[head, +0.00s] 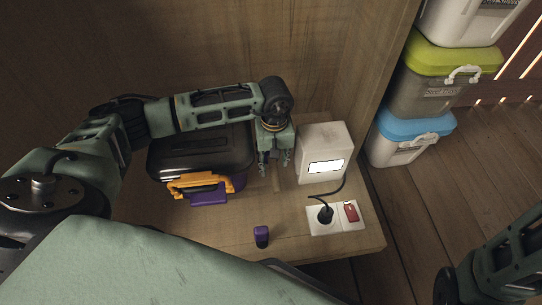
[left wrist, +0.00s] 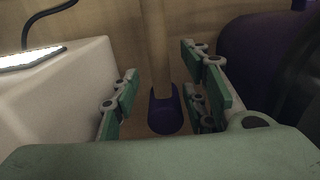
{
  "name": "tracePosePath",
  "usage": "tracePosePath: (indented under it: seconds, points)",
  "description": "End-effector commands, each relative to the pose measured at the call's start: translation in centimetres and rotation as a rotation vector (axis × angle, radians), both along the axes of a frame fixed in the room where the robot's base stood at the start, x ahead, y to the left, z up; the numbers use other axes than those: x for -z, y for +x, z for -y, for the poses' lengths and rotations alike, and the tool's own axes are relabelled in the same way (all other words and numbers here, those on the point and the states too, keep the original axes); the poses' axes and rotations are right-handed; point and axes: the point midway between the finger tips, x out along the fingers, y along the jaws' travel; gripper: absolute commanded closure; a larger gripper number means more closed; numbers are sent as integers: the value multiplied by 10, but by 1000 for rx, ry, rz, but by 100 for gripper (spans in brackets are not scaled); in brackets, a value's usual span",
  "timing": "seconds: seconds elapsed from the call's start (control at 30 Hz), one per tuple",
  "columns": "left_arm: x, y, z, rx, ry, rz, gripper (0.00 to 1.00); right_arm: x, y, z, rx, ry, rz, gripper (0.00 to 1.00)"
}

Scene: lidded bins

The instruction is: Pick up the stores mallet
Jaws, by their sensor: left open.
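In the left wrist view, a pale wooden shaft with a dark purple end piece (left wrist: 165,112), which looks like the stores mallet, lies between my fingers, apart from them. In the head view my left gripper (head: 275,168) points down over the shelf, between the black case and the white box. It is open and empty, and its fingers (left wrist: 163,95) stand on either side of the shaft. The head view hardly shows the shaft against the wood. My right arm shows at the lower right, with its gripper out of view.
The black case (head: 200,148) with orange latch stands close left, the white box (head: 324,140) close right. Lidded bins (head: 412,138) are stacked right.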

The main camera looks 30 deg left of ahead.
Motion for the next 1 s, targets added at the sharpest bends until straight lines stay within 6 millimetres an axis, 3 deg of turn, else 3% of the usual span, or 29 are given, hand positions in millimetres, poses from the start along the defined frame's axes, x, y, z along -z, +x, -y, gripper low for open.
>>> tracePosePath:
  seconds: [0.37,0.67,1.0]
  points:
    - [47,-2,1,0,0,0,59,41,-2,0,0,0,6,60]
    - [48,-1,1,0,0,0,59,41,-3,0,0,0,6,60]
    - [47,-1,1,0,0,0,89,41,-3,0,0,0,6,60]
